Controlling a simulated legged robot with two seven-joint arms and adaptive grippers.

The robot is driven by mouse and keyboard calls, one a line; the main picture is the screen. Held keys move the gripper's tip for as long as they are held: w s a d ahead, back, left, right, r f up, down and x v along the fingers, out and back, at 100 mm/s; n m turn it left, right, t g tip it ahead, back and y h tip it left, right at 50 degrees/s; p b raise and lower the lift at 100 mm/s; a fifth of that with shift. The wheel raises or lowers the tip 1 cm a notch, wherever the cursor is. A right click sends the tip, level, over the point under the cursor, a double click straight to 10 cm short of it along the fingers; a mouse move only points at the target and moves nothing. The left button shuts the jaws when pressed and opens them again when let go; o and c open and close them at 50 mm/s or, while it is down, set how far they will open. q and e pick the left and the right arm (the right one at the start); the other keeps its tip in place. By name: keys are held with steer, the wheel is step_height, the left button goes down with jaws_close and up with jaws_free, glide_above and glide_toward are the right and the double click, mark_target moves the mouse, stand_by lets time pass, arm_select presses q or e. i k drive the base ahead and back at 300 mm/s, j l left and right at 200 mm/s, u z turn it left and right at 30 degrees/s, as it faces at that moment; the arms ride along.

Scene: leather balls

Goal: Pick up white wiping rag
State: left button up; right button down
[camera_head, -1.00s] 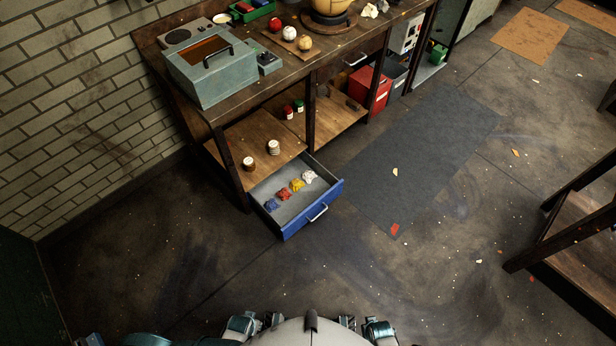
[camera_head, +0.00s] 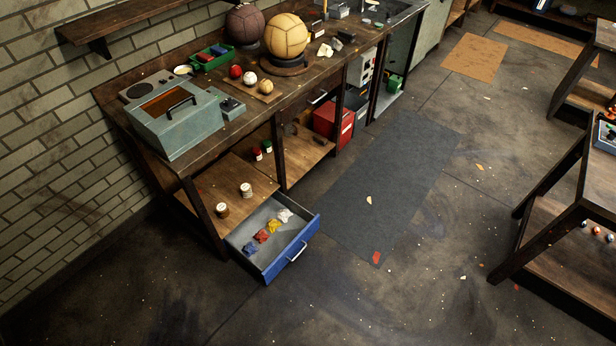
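A white wiping rag (camera_head: 284,215) lies crumpled in the open blue drawer (camera_head: 258,265), at its far right end. In the same drawer, a yellow rag (camera_head: 274,226), a red rag (camera_head: 262,236) and a blue rag (camera_head: 250,248) lie in a row toward the lower left. The drawer is pulled out at the lower part of the wooden workbench (camera_head: 240,181). Neither of my grippers shows in the current view.
On the bench stand a grey box (camera_head: 180,128) with a handle, two large balls, a brown one (camera_head: 244,24) and a yellow one (camera_head: 286,36), and small balls. A wooden table (camera_head: 530,205) stands at the right.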

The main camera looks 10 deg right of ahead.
mark_target(284, 214)
steer(key=i+l+u, duration=0.1)
steer(key=u, duration=0.35)
steer(key=i+l+u, duration=0.1)
steer(key=u, duration=0.35)
steer(key=i+l+u, duration=0.1)
steer(key=u, duration=0.4)
steer(key=l+u, duration=0.25)
steer(key=u, duration=0.2)
